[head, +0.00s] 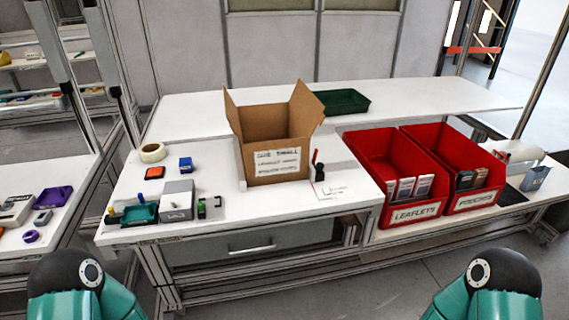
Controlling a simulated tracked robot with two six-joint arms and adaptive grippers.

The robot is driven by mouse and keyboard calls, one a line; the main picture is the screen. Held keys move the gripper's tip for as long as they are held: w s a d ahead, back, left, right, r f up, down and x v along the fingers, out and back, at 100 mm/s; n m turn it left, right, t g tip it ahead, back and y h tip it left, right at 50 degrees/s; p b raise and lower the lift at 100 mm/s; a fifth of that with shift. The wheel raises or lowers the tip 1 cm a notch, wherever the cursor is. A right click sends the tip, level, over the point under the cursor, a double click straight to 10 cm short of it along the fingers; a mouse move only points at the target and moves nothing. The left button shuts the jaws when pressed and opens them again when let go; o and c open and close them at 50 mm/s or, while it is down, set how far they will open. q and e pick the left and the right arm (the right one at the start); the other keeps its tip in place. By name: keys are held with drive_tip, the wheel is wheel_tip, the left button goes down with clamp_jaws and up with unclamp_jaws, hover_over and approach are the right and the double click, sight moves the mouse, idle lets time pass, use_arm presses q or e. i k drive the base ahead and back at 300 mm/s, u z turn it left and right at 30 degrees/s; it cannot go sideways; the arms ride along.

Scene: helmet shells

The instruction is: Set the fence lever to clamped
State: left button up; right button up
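A small upright lever with a red upper part and a black base (318,172) stands on the white bench, just right of the open cardboard box. It looks like the fence lever, but it is too small to tell whether it is clamped. The cardboard box (277,150) stands with its flaps up and a printed label on its front. Neither of my grippers is in view; only teal parts of my two arms show at the bottom left and bottom right.
Red bins labelled for leaflets (405,214) and another item (470,202) stand right of the lever. A marked white sheet (340,192) lies in front of it. A grey block (177,201), a teal tray (138,214) and a tape roll (152,153) are at left. A green tray (343,102) lies behind.

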sight(315, 152)
drive_tip(key=z, duration=0.15)
drive_tip(key=i, duration=0.95)
drive_tip(key=u, duration=0.2)
drive_tip(key=k, duration=0.85)
drive_tip(key=z, duration=0.25)
drive_tip(key=i, duration=0.85)
drive_tip(key=u, duration=0.1)
